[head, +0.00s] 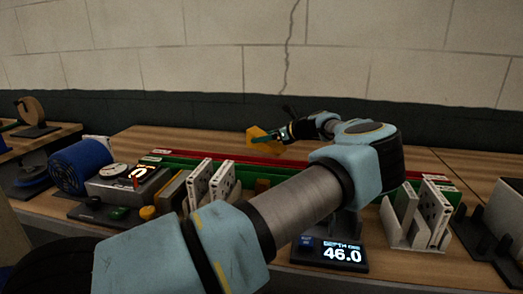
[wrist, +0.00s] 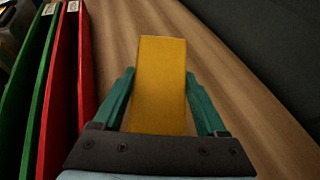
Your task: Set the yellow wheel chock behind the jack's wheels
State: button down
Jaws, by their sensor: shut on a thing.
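The yellow wheel chock (head: 262,140) is a yellow block held by my gripper (head: 278,140) above the back of the wooden bench. In the wrist view the chock (wrist: 160,85) lies between the two green fingers of my gripper (wrist: 160,100), which are shut on its sides. The chock's far end points ahead over bare wood. I cannot tell whether its underside touches the bench. No jack or jack's wheels can be made out in either view.
Long red (wrist: 70,80) and green (wrist: 32,85) strips run beside my gripper. A blue roll (head: 80,165), a gauge box (head: 125,183) and upright white panels (head: 222,183) stand at left. Bare bench (wrist: 230,80) lies right of the chock, towards the dark wall.

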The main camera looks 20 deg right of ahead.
aim_at(264, 149)
jog(key=shift+f+p, duration=0.6)
jog(key=shift+f, duration=1.75)
grip_release()
